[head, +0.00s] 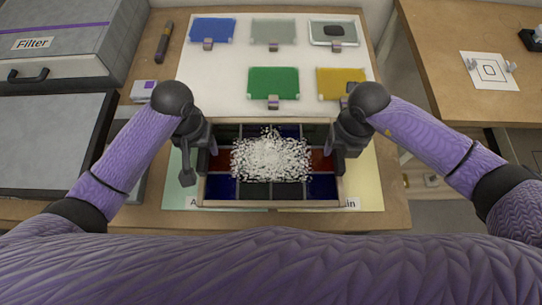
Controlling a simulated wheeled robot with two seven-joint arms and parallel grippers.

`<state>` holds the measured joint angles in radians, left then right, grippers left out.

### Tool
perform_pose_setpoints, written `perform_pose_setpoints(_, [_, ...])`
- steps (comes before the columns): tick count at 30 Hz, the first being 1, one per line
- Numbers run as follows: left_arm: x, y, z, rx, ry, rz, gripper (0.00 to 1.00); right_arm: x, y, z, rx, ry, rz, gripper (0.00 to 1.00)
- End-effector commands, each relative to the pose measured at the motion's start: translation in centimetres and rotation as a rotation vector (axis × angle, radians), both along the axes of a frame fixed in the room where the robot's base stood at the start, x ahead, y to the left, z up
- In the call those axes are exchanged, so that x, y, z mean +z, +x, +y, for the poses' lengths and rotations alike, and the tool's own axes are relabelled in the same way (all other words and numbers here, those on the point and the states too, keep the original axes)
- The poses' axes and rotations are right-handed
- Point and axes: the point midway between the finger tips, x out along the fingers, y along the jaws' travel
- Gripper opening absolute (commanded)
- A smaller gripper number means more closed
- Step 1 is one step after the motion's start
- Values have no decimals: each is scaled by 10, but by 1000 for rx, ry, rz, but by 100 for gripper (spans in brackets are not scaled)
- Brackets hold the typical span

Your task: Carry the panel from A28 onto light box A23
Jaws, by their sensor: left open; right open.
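A framed panel (270,190) with dark blue, red and black cells lies at the front middle of the table in the head view. A heap of white granules (270,157) covers its centre. My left gripper (208,150) is at the panel's left side and my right gripper (340,150) at its right side. Both are open; whether they touch the frame is hard to tell, as their fingertips are partly hidden. The panel stands over a pale green area on the left and a pale yellow area (368,185) on the right. I cannot read A28 or A23 on any label.
A white board (230,90) behind holds blue (213,29), green (273,82), yellow (336,81) and paler plates with small clips. A grey box labelled Filter (60,55) stands at the left. Another wooden table (450,60) is at the right, across a gap.

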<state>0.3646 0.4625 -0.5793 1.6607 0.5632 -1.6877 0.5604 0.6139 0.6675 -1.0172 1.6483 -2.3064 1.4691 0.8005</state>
Motion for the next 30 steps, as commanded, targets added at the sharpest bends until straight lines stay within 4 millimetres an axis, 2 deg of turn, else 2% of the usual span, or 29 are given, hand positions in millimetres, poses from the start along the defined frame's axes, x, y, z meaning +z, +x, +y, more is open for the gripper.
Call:
perform_pose_setpoints(6, [-22, 0, 0, 1, 0, 0, 71, -22, 0, 0, 0, 1, 1, 71])
perform_pose_setpoints(16, [-25, 0, 0, 0, -1, -1, 71, -25, 0, 0, 0, 0, 0, 71])
perform_pose_setpoints(26, [-25, 0, 0, 0, -1, -1, 1, -25, 0, 0, 0, 0, 0, 1])
perform_pose_setpoints(30, [-25, 0, 0, 0, -1, -1, 0, -25, 0, 0, 0, 0, -1, 0])
